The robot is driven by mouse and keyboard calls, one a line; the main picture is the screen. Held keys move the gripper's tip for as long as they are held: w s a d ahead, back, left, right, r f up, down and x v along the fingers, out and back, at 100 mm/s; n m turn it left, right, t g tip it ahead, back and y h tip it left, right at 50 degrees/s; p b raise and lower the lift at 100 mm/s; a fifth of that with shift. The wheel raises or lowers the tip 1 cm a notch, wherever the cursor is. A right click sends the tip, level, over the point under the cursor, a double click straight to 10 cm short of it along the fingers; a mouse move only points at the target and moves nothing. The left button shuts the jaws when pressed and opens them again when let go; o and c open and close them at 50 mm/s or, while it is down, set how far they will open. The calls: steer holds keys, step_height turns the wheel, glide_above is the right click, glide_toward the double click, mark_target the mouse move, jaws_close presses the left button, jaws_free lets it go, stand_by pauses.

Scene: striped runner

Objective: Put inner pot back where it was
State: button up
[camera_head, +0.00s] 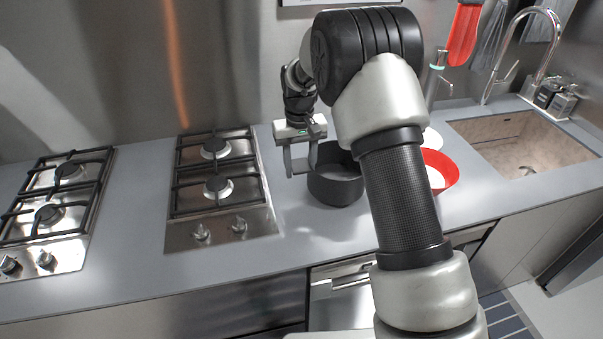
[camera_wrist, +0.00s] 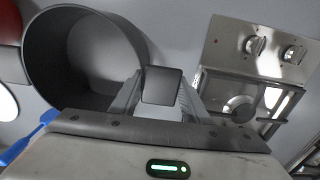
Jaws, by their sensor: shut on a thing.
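The inner pot (camera_head: 335,187) is a dark grey, open, round pot at the counter's middle, right of the nearer stove; my arm partly covers its right side. Whether it rests on the counter or is just above it is hard to tell. In the wrist view the pot (camera_wrist: 100,62) fills the upper left and looks empty. My gripper (camera_head: 301,163) is at the pot's left side, shut on a dark flat tab at the pot's edge, seen between the fingers in the wrist view (camera_wrist: 162,86).
Two gas stoves (camera_head: 217,187) (camera_head: 52,215) are set in the grey counter on the left. A red bowl (camera_head: 447,170) and a white dish (camera_head: 432,139) stand right of the pot, partly behind my arm. A sink (camera_head: 530,140) with a tap is farther right. Bare counter lies in front of the pot.

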steer(key=shift+f, duration=1.3)
steer(key=shift+f, duration=0.15)
steer(key=o, duration=1.3)
